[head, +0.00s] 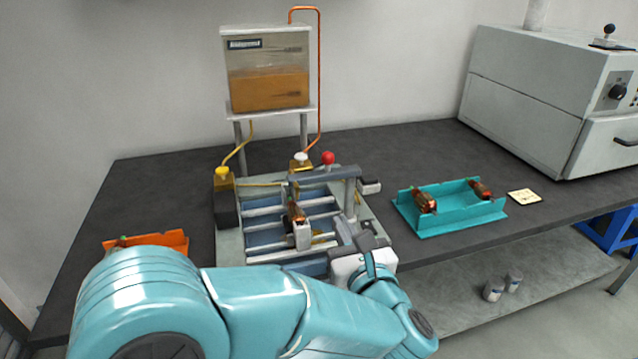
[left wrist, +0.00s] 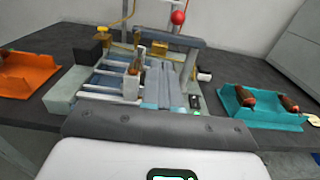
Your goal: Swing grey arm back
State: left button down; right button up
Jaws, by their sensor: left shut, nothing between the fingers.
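The grey arm (head: 325,174) lies across the top of the winding fixture, running left from an upright post (head: 351,196) at its right side. The grey arm also shows in the left wrist view (left wrist: 172,38), above the armature. A red ball knob (head: 328,158) stands by the arm's middle. The copper armature (head: 297,213) sits below the arm, over the rails. My left gripper (head: 362,243) is at the fixture's front right, shut and empty, in front of the post and apart from the grey arm. In the left wrist view its fingers (left wrist: 165,86) point at the fixture. My right gripper is out of view.
A teal tray (head: 455,222) with two armatures is on the right, beside a small pale card (head: 524,196). An orange tray (head: 172,239) is on the left, partly behind my left arm. A resin tank (head: 267,75) stands behind the fixture. A large grey oven (head: 545,95) is at right.

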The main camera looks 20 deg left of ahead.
pick_arm(q)
jog(key=p, duration=0.4)
send_near(316, 178)
jog(key=x, duration=0.5)
jog(key=shift+x, duration=0.9)
